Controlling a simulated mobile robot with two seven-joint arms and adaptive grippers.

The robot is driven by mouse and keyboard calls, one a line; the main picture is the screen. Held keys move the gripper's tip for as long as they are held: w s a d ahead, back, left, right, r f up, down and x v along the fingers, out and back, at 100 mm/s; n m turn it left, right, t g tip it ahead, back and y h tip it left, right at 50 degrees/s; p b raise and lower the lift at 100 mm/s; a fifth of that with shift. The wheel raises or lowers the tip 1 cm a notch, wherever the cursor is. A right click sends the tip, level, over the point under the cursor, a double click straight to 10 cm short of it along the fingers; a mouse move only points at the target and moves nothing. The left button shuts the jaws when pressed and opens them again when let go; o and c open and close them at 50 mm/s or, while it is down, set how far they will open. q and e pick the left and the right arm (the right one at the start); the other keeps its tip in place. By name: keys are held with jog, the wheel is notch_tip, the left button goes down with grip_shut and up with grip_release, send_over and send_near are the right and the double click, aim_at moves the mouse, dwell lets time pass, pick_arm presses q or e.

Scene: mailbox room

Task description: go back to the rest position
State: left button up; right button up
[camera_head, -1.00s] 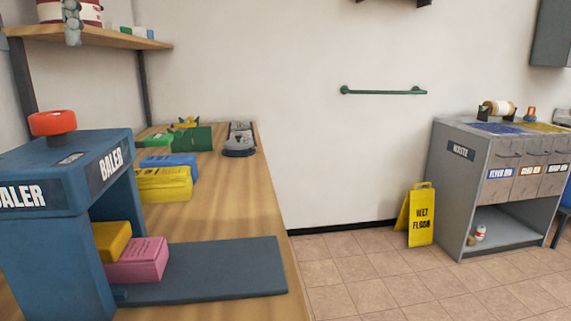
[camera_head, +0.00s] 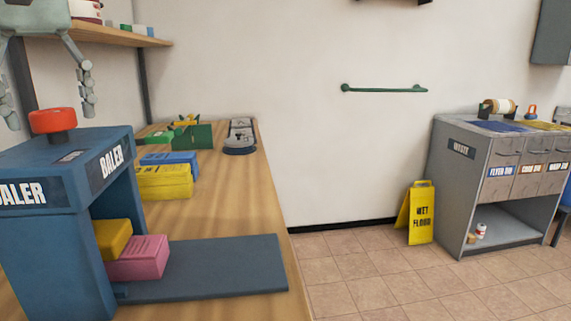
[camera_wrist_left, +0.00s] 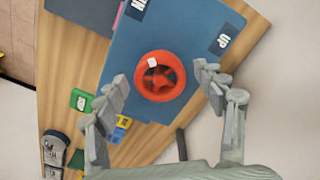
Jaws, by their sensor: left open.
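My left gripper (camera_head: 50,103) is at the upper left in the head view. Its two fingers are spread apart, with nothing between them, above the blue baler (camera_head: 60,170). The baler's red round knob (camera_head: 53,121) is on its top, below the fingers. In the left wrist view my left gripper (camera_wrist_left: 162,80) is open, with the red knob (camera_wrist_left: 160,76) showing between and beyond its fingertips. No contact with the knob can be made out. My right gripper is not in view.
A pink block (camera_head: 138,257) and a yellow block (camera_head: 111,238) lie in the baler's opening. Yellow and blue packs (camera_head: 165,182) are on the wooden table (camera_head: 215,205). A shelf (camera_head: 110,39) is behind the gripper. A wet floor sign (camera_head: 421,215) stands on open tiles.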

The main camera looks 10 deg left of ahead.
pick_arm(q)
jog(key=n, duration=1.1)
jog(key=shift+n, duration=0.4)
jog(key=n, duration=0.4)
jog(key=shift+n, duration=0.4)
jog(key=shift+r, duration=0.1)
